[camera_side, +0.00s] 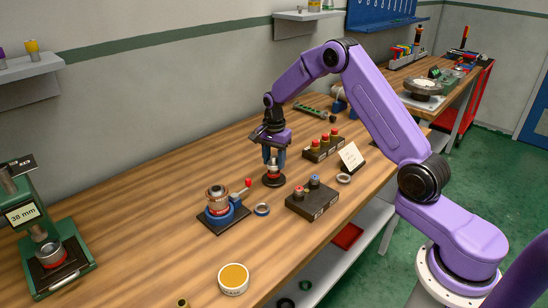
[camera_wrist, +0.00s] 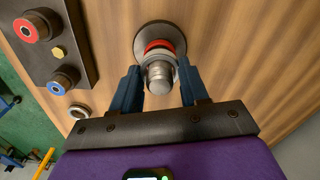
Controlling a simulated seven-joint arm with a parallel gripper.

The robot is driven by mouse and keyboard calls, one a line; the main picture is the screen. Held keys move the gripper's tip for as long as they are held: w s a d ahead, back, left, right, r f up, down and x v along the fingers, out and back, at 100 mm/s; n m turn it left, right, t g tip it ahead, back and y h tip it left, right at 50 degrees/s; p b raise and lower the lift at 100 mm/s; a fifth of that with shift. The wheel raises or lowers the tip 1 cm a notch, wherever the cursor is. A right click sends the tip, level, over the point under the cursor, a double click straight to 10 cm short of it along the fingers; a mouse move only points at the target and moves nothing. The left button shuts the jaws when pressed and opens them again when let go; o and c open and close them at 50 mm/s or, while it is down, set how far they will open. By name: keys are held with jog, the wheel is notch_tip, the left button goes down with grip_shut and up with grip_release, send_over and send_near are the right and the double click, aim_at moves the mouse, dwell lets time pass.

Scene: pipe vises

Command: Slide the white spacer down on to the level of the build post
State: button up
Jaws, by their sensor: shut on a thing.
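The build post (camera_wrist: 158,80) is a steel rod on a dark round base (camera_side: 273,182). A red ring (camera_wrist: 160,45) sits low on it, above the base. A pale ring, which I take to be the white spacer (camera_wrist: 160,58), is around the post just above the red ring; I cannot tell whether they touch. My gripper (camera_side: 274,160) points down over the post, and in the wrist view its blue fingers (camera_wrist: 160,72) are on either side of the post, shut on the spacer. The fingers partly hide the spacer in the side view.
A vise with a stacked post (camera_side: 217,197) and red-knobbed lever stands left, with a loose ring (camera_side: 262,209) beside it. Dark holders with coloured parts (camera_side: 312,200) (camera_side: 325,146) and a white card (camera_side: 351,157) stand right. A green gauge (camera_side: 50,240) and round tin (camera_side: 233,279) are farther left and in front.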

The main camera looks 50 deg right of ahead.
aim_at(274, 156)
jog(key=shift+f, duration=0.7)
jog(key=o, duration=1.1)
notch_tip(274, 156, up, 17)
jog(key=shift+r, duration=0.2)
